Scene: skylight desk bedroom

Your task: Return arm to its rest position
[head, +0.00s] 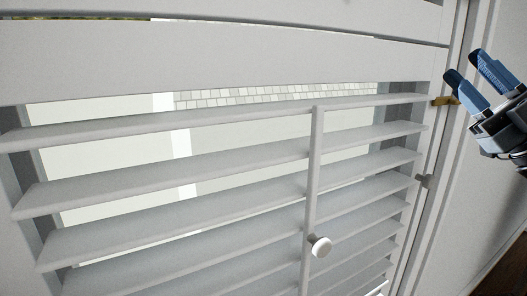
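My gripper (470,68) shows at the upper right edge of the head view. Its two blue fingers point up and left and stand apart, with a gap between them. Nothing shows between the fingers. The fingertips overlap the right edge of the shutter's frame in the picture, near a small brass-coloured piece (445,101). I cannot tell whether the gripper touches that piece or is only in front of it. Most of my arm is outside the picture.
A white louvred shutter (240,50) fills most of the view, with slanted slats and a vertical rod (313,160). A round white knob (319,245) sticks out at lower middle. A plain wall (480,200) is at right, with dark floor (512,275) at the lower right corner.

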